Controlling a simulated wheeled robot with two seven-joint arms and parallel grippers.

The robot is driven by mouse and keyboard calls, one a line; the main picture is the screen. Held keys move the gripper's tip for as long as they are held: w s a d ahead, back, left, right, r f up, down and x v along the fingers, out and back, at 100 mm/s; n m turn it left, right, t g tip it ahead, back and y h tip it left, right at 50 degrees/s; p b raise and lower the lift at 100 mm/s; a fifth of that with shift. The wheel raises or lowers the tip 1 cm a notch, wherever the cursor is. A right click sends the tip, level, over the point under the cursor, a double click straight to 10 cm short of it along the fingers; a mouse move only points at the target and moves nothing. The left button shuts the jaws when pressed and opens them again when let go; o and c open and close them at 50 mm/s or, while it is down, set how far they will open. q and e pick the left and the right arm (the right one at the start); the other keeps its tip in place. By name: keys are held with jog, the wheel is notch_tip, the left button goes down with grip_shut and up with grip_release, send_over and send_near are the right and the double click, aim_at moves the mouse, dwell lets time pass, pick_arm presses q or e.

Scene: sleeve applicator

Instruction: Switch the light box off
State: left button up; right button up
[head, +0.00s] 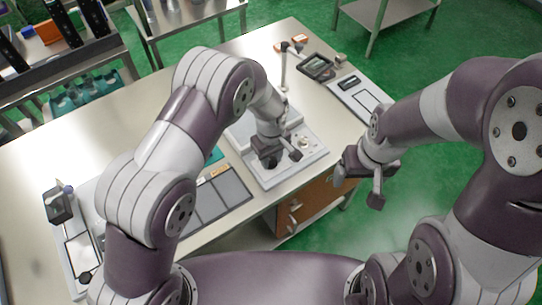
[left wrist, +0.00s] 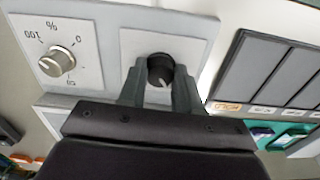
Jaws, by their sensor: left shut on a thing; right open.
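The light box (head: 284,178) is a pale, flat unit on the table, partly hidden under my left arm in the head view. In the left wrist view its grey control panel (left wrist: 110,17) carries a black knob (left wrist: 160,68) with a light pointer line on a white plate. Beside it is a silver dial (left wrist: 62,62) marked 0, 50, 100 and %. My left gripper (head: 280,159) is over the panel. Its fingers (left wrist: 158,88) are shut on the black knob, one on each side. My right gripper (head: 366,182) is open and empty, off the table's right edge.
A tray with dark grey panels (head: 222,196) lies left of the light box. A dark handheld device (head: 317,66) and a white board (head: 358,97) lie toward the far right edge. A black-topped stand (head: 58,204) is at the left. Shelves (head: 62,48) stand beyond the table.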

aim_at(271, 159)
pick_arm(q)
jog(key=shift+w+r, duration=0.1)
jog(key=o, duration=1)
jog(key=shift+o, duration=0.2)
notch_tip(271, 159, up, 13)
jog(key=b, duration=0.2)
jog(key=shift+f, duration=0.2)
